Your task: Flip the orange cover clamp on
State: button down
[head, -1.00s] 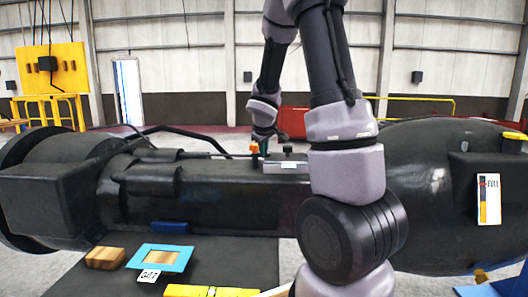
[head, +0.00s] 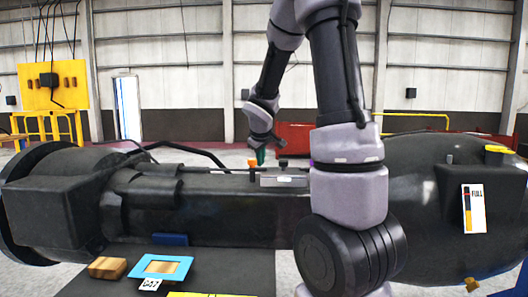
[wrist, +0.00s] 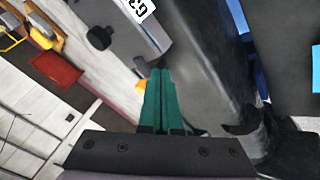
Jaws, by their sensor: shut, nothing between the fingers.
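The orange cover clamp (head: 253,164) stands on top of the long black casting, just left of a small grey box. In the wrist view, part of the orange clamp (wrist: 141,86) shows beside the left green finger, mostly hidden behind it. My gripper (head: 260,156) points down just above and to the right of the clamp in the head view. Its green fingers (wrist: 159,75) are together with nothing between them. I cannot tell whether they touch the clamp.
The grey box (head: 284,181) with a black knob (head: 283,162) sits right of the clamp. The black casting (head: 215,210) fills the middle. A wooden block (head: 108,267) and a blue frame (head: 160,268) lie in front of it. A white gauge card (head: 473,208) is at the right.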

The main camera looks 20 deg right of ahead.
jog(key=shift+s+r, duration=0.75)
jog(key=shift+r, duration=0.2)
jog(key=shift+s+r, duration=0.7)
jog(key=shift+r, duration=0.25)
